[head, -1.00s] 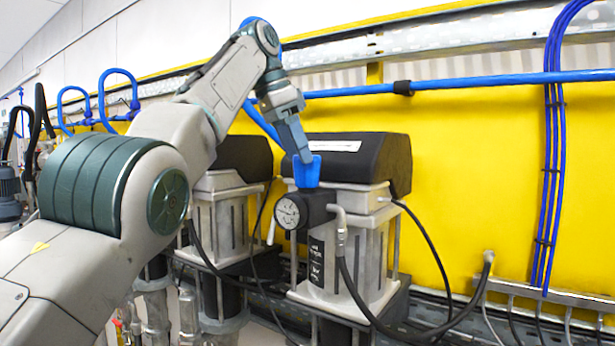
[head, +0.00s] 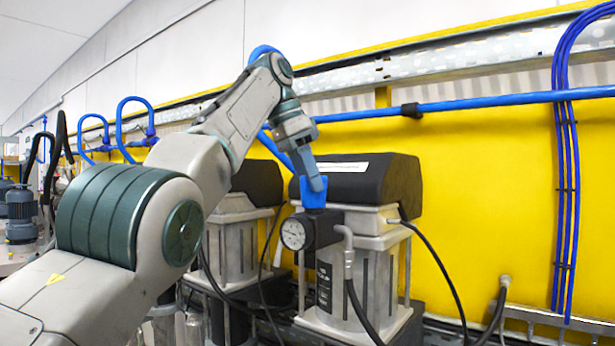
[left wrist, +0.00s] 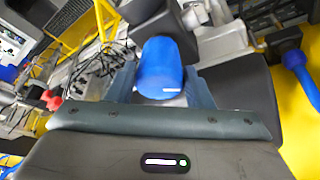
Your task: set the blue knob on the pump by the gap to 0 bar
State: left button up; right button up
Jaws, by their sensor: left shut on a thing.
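The blue knob (head: 313,193) sits on top of the dark block of the nearer pump (head: 365,225). A round white pressure gauge (head: 294,234) is on the front of that block; its needle is too small to read surely. My left gripper (head: 314,183) comes down from above and is shut on the knob, hiding part of it. In the left wrist view the knob (left wrist: 161,68) fills the space between the two fingers, with a short white mark near its lower end. My right gripper is in neither view.
A second similar pump (head: 232,235) stands to the left behind my arm. Black hoses (head: 437,262) hang around the nearer pump. A blue pipe (head: 480,103) and vertical blue cables (head: 565,200) run along the yellow wall (head: 490,190).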

pick_arm(q)
jog(key=shift+s+d+n+t+b, duration=0.15)
jog(key=shift+n+t+b, duration=0.35)
jog(key=shift+n+b, duration=0.65)
jog(key=n+y, duration=0.1)
jog(key=n, duration=0.2)
jog(key=shift+r+t+b, duration=0.1)
jog(key=shift+t+b, duration=0.25)
jog(key=shift+t, duration=0.05)
jog(key=shift+s+d+n+y, duration=0.15)
jog(key=shift+n+y, duration=0.15)
jog(key=shift+n, duration=0.65)
jog(key=n+t+y, duration=0.1)
jog(key=n, duration=0.2)
jog(key=shift+r+b, duration=0.15)
jog(key=shift+b, duration=0.15)
jog(key=shift+d+n+y, duration=0.1)
jog(key=shift+n+y, duration=0.2)
jog(key=shift+n, duration=0.5)
jog(key=o, duration=0.9)
jog(key=shift+o, duration=0.3)
jog(key=shift+w+d+f, duration=0.1)
jog(key=shift+w+f, duration=0.15)
